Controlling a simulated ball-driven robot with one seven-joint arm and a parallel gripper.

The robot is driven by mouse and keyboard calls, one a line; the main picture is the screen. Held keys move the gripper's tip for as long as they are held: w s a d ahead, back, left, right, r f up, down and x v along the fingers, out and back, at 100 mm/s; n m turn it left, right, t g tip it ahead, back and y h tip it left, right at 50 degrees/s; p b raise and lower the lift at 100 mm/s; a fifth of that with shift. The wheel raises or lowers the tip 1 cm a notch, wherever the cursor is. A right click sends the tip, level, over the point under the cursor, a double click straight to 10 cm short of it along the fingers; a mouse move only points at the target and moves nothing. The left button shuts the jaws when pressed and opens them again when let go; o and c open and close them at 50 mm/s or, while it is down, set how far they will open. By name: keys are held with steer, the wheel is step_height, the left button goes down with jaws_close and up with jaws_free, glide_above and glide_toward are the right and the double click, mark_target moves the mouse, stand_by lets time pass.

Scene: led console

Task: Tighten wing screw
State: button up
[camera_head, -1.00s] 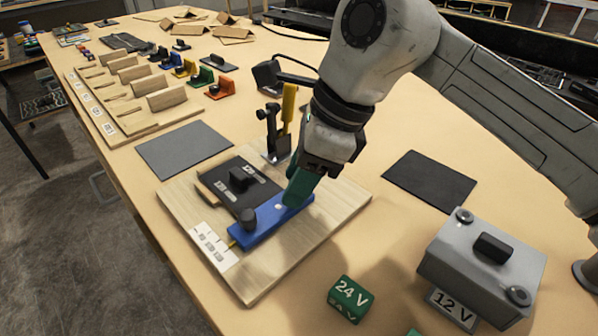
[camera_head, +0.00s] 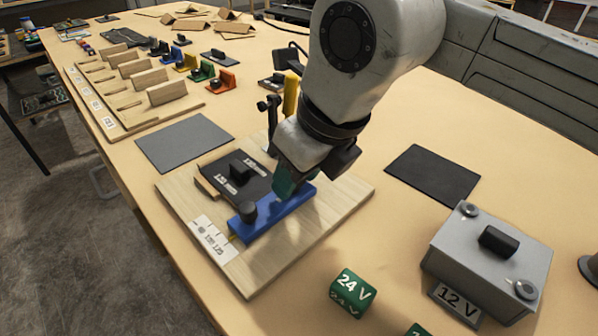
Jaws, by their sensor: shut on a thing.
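My gripper (camera_head: 286,184) points down over the right part of the blue bar (camera_head: 265,222), its green fingers close to the bar's top. It is shut on the wing screw there, which the fingers hide. The blue bar lies across a light wooden board (camera_head: 290,255). A dark round knob (camera_head: 248,211) stands at the bar's left end, near a white printed scale (camera_head: 213,240). A dark plate (camera_head: 225,185) with a black handle and labels lies on the board behind the bar.
A yellow upright part (camera_head: 291,95) and a black clamp-like part (camera_head: 271,115) stand close behind my gripper. A grey 12 V box (camera_head: 490,250) and a green 24 V block (camera_head: 352,293) stand at the right front. A grey mat (camera_head: 185,143) and a black mat (camera_head: 432,174) lie clear.

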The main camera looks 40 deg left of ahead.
steer(key=shift+r, duration=0.15)
stand_by(0.4)
steer(key=o, duration=1.1)
steer(key=v, duration=1)
steer(key=shift+d+r+p, duration=0.2)
steer(key=shift+r+p, duration=0.05)
steer(key=shift+p, duration=0.1)
